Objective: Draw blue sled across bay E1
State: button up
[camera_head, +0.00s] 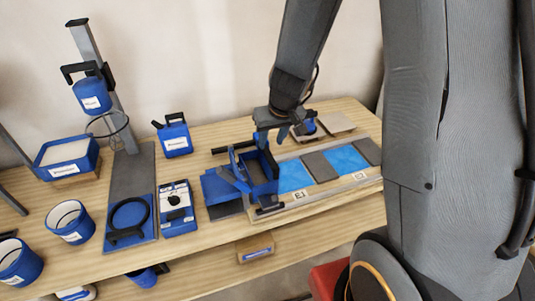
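The blue sled (238,178) is an open blue frame with dark bars. It stands at the left end of the long tile board (325,196), left of the bright blue area of bay E1 (294,176). The label E1 (298,195) is on the board's front edge. My gripper (275,138) points down just above and behind the sled's right side. Its fingers are small and partly merge with the blue parts behind them, so I cannot tell whether they are open or touch the sled.
Grey tiles (319,166) lie between blue areas to the right. A blue canister (175,138), a blue box (179,208) and a stand with a hanging blue bucket (92,96) are on the left. A pale tile (335,121) lies behind the board. My body covers the right side.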

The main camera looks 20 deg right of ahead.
aim_at(268, 153)
jog(key=shift+w+d+f, duration=0.3)
jog(key=shift+w+f, duration=0.45)
jog(key=shift+w, duration=0.05)
jog(key=b+x, duration=0.5)
jog(key=x, duration=0.2)
jog(key=shift+w+f+b, duration=0.2)
jog(key=shift+b, duration=0.2)
grip_shut()
